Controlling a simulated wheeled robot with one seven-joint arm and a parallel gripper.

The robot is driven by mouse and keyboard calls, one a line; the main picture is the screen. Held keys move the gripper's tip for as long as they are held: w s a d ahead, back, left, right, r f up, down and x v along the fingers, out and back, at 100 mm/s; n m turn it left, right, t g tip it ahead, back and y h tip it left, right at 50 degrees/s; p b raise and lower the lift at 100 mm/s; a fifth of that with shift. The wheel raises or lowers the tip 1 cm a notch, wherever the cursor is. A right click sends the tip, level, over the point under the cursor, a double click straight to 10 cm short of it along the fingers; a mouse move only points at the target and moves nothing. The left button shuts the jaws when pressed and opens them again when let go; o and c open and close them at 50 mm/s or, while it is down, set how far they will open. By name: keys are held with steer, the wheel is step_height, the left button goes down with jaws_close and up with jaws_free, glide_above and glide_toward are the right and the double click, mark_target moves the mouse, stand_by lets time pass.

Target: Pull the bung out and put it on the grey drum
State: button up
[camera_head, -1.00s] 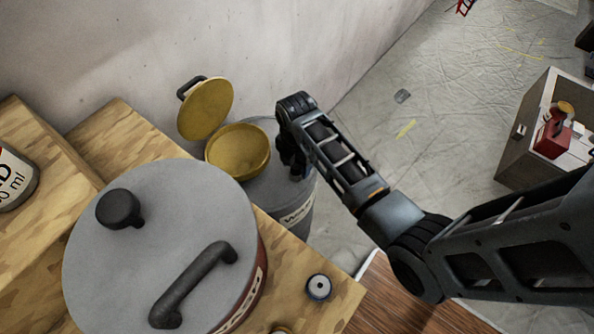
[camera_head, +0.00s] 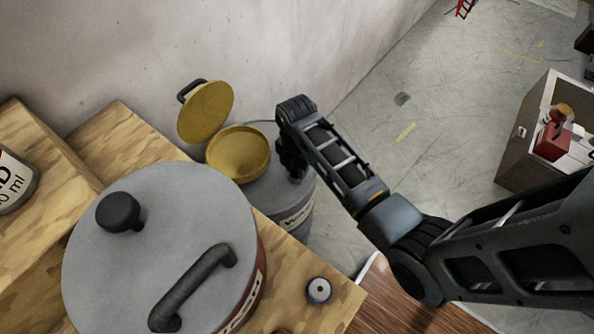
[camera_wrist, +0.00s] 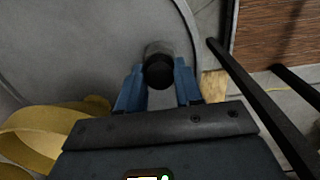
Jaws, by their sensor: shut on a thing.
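The grey drum (camera_head: 282,200) stands on the floor beyond the wooden bench, with a yellow funnel (camera_head: 238,153) on its top and the funnel's lid (camera_head: 206,110) tipped open. My gripper (camera_head: 292,165) is over the right part of the drum's top, its fingers mostly hidden by the wrist in the head view. In the wrist view my gripper (camera_wrist: 158,88) has its blue fingers on both sides of the dark, round-ended bung (camera_wrist: 158,72), shut on it. The drum's grey top (camera_wrist: 90,50) lies below. I cannot tell whether the bung touches the drum.
A large can with a grey lid (camera_head: 170,245), a black knob and a black handle stands on the wooden bench (camera_head: 270,265). A small round dark-and-white piece (camera_head: 318,290) lies near the bench edge. A wall is behind. A box with red things (camera_head: 540,135) stands right.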

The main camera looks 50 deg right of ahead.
mark_target(296, 168)
jaws_close()
steer(key=shift+r+p, duration=0.25)
steer(key=shift+p, duration=0.05)
steer(key=shift+r+p, duration=0.35)
steer(key=shift+r+p, duration=2.05)
steer(key=shift+p, duration=0.1)
steer(key=shift+r+p, duration=0.9)
steer(key=shift+r, duration=0.95)
steer(key=shift+s, duration=0.1)
